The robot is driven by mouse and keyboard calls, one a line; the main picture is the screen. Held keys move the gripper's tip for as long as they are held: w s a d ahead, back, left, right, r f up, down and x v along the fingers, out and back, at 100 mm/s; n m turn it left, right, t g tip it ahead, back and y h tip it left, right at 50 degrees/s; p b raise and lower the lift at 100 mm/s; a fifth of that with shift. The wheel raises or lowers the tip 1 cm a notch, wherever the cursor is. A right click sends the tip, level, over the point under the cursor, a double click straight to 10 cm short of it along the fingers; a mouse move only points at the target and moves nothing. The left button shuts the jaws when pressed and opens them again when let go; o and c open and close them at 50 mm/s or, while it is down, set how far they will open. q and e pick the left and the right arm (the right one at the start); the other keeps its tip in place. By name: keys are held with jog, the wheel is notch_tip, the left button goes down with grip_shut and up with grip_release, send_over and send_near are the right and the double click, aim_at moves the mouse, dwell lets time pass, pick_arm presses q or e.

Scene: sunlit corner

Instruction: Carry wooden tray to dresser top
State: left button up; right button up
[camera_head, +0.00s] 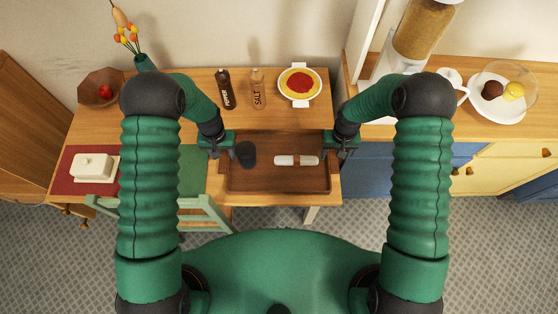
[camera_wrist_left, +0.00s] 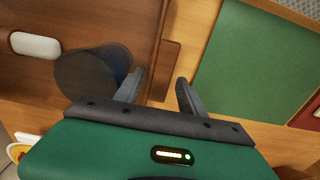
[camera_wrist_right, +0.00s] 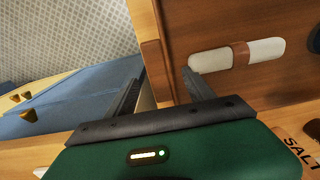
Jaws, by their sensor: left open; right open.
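The wooden tray (camera_head: 275,186) lies on the wooden table. A dark round cup (camera_head: 245,154) and a white roll with a brown band (camera_head: 297,160) are in it. My left gripper (camera_head: 218,151) is open at the tray's left end; in the left wrist view its fingers (camera_wrist_left: 158,88) stand either side of the tray's brown handle (camera_wrist_left: 167,62). My right gripper (camera_head: 337,149) is open at the right end; in the right wrist view the tray's end wall (camera_wrist_right: 152,50) shows between its fingers (camera_wrist_right: 162,82). Contact is unclear. A wood-topped cabinet (camera_head: 385,130), perhaps the dresser, stands at right.
Behind the tray stand a pepper bottle (camera_head: 225,90), a salt bottle (camera_head: 258,88) and a dish with red food (camera_head: 300,84). A glass dome over a plate (camera_head: 490,108) and a big jar (camera_head: 425,28) occupy the cabinet top. A green chair (camera_head: 200,213) stands left.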

pick_arm(q)
jog(key=shift+a+f, duration=0.1)
jog(key=shift+f, duration=1.3)
pick_arm(e)
jog(key=shift+f, duration=1.4)
pick_arm(q)
jog(key=c, duration=0.9)
pick_arm(e)
jog(key=c, duration=0.9)
pick_arm(q)
grip_shut()
pick_arm(e)
grip_shut()
pick_arm(q)
jog(key=shift+r, duration=0.1)
pick_arm(e)
jog(key=shift+r, duration=0.1)
